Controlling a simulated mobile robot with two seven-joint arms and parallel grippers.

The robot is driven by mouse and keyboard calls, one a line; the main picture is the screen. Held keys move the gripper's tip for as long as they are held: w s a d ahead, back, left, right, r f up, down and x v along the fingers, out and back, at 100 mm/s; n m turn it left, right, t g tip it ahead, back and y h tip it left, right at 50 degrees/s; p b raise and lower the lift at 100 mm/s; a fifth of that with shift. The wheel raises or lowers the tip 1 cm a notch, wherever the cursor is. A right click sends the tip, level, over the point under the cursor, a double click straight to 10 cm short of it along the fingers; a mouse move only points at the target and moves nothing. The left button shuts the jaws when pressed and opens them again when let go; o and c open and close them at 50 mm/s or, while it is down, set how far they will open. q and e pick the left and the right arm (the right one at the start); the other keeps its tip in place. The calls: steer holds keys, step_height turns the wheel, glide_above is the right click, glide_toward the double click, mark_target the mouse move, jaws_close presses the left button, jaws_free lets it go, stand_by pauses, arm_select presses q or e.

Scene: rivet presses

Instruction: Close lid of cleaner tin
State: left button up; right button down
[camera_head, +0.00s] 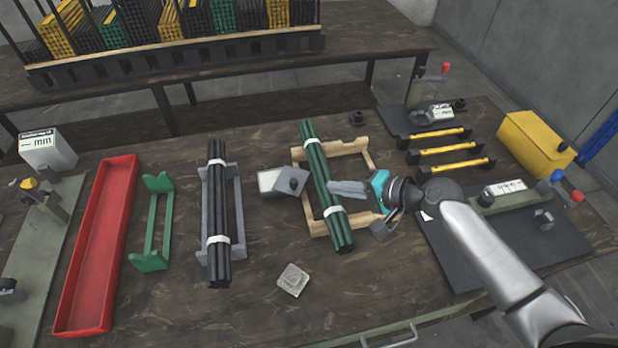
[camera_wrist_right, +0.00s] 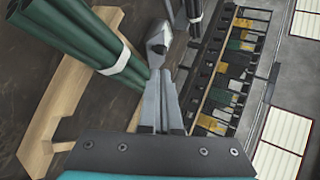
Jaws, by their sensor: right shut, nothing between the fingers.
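The cleaner tin (camera_head: 268,181) is a small pale grey box on the table between the black rod bundle and the green rod bundle. Its grey lid (camera_head: 291,181), with a dark round knob, is at the tin's right side, and the light inside shows at the left, so it looks open. In the right wrist view the grey tin and lid (camera_wrist_right: 159,38) show just beyond the fingertips, partly hidden. My right gripper (camera_head: 333,187) is shut and empty, over the green rods, its fingers pointing left at the lid with a small gap. My left gripper is not in view.
Green rods (camera_head: 320,170) lie on a wooden cradle (camera_head: 368,158) under my right gripper. Black rods (camera_head: 217,200) rest on a grey cradle (camera_head: 238,215) to the left. A small grey block (camera_head: 293,280) lies in front. Bare table surrounds it.

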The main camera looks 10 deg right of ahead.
mark_target(297, 184)
steer(key=b+x, duration=0.2)
steer(key=x, duration=0.7)
steer(key=shift+f, duration=0.1)
steer(key=shift+a, duration=0.1)
